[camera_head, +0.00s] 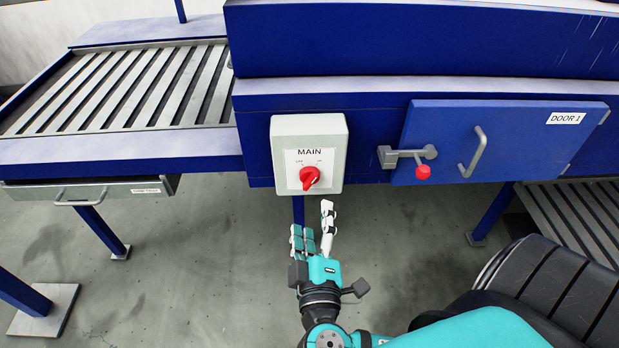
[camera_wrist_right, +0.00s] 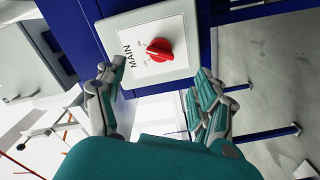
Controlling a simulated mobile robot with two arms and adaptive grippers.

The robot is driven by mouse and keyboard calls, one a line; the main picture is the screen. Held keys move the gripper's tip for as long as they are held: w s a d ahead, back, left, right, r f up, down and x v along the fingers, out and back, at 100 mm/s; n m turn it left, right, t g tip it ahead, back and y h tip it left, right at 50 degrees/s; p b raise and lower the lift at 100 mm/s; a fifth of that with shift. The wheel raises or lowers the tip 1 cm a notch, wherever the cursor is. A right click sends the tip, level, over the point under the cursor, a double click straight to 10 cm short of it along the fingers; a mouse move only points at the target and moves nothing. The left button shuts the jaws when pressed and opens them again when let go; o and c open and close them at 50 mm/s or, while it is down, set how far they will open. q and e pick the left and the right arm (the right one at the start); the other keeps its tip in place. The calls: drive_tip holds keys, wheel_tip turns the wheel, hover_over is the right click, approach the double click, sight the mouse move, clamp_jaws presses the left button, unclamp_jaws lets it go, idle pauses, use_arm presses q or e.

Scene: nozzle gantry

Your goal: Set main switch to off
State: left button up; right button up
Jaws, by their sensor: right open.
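The main switch is a red rotary knob (camera_head: 309,176) on a light grey box (camera_head: 335,133) labelled MAIN, fixed to the front of the blue machine. Small position marks sit above the knob, too small to read surely, and I cannot tell which one it points to. My right gripper (camera_head: 312,220) is just below the box in the head view, fingers spread and empty, pointing up toward it. In the right wrist view the knob (camera_wrist_right: 159,51) lies ahead, between and beyond the open fingertips (camera_wrist_right: 160,69), apart from them. My left gripper is not in view.
A blue door (camera_head: 535,143) labelled DOOR 1 is to the right, with a grey handle (camera_head: 473,152) and a latch with a red knob (camera_head: 423,172). A slatted conveyor (camera_head: 120,88) and a drawer (camera_head: 95,192) are to the left. The floor below is mostly clear.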

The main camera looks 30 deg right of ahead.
sight(311, 185)
drive_tip(key=p+x, duration=0.2)
drive_tip(key=x, duration=0.7)
drive_tip(key=shift+w, duration=0.3)
drive_tip(key=shift+w+d, duration=0.25)
drive_tip(key=shift+w, duration=0.15)
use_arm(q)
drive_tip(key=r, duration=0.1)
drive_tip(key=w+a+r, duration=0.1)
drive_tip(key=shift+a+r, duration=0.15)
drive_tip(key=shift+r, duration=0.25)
use_arm(e)
drive_tip(key=c, duration=1.2)
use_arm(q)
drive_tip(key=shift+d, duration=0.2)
use_arm(e)
drive_tip(key=shift+o, duration=0.2)
